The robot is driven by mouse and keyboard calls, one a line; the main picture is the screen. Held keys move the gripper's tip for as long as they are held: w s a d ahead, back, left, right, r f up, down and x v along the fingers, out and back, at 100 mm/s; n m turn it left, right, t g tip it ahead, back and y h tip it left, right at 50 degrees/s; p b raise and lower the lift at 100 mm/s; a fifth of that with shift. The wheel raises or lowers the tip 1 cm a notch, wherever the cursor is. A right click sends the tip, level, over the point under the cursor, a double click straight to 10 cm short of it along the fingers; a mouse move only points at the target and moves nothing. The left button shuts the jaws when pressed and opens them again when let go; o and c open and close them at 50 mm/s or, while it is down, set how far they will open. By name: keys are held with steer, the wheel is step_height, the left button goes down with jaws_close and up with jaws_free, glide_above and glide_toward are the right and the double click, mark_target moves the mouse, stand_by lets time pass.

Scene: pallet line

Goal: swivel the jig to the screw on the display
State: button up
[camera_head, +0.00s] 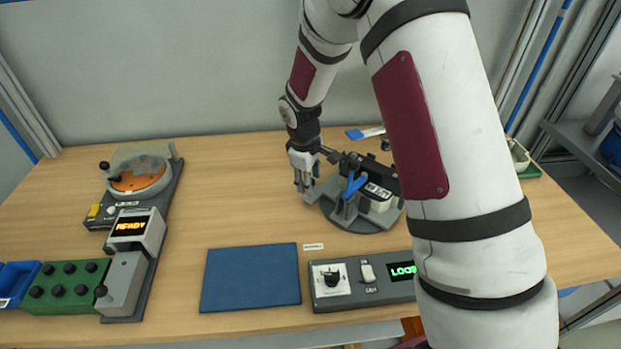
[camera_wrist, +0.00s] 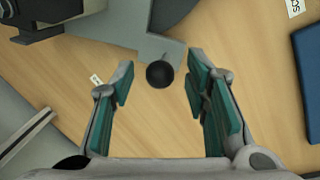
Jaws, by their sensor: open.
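The jig is a round grey turntable (camera_head: 352,219) carrying a dark fixture block and a blue clamp (camera_head: 353,185). In the wrist view, a grey arm (camera_wrist: 150,43) of the jig ends in a round black knob (camera_wrist: 160,74). My gripper (camera_head: 305,186) is at the jig's left side, fingers pointing down. In the wrist view my gripper (camera_wrist: 158,88) is open, with the knob between its fingertips and a gap on each side. A green display (camera_head: 401,270) on the front control box reads "LOOS"; my arm hides the rest. Any screws are too small to make out.
The control box (camera_head: 340,304) has a black rotary knob and a switch. A blue mat (camera_head: 250,278) lies left of it. A station with a "READY" display (camera_head: 131,226) and a green block with black knobs (camera_head: 70,300) stand farther left. Bare table lies between station and jig.

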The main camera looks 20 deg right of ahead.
steer(key=shift+c, duration=0.4)
jaws_close()
steer(key=shift+s, duration=0.15)
steer(key=shift+s+a+r+n+p, duration=0.1)
steer(key=shift+s+a+n+p, duration=0.05)
steer(key=shift+s+n+p, duration=0.4)
steer(key=shift+s+a+n+p, duration=0.15)
steer(key=shift+s+n+p, duration=0.2)
steer(key=shift+s+n, duration=0.4)
steer(key=shift+s+n+y+p, duration=0.3)
steer(key=shift+s+n+p, duration=0.25)
steer(key=shift+s, duration=0.45)
steer(key=shift+s+d+n+t+y+p, duration=0.2)
steer(key=shift+s+n+p, duration=0.3)
steer(key=shift+s+n, duration=0.45)
steer(key=shift+s+d+n+t+y+p, duration=0.15)
steer(key=shift+s+n+p, duration=0.3)
steer(key=shift+s+n, duration=0.45)
steer(key=shift+s+d+n+p, duration=0.3)
steer(key=shift+s+n, duration=0.1)
steer(key=shift+s, duration=0.15)
steer(key=shift+s+d+n+p, duration=0.25)
steer(key=shift+s+n, duration=0.15)
steer(key=shift+s, duration=0.1)
steer(key=shift+s+d, duration=0.1)
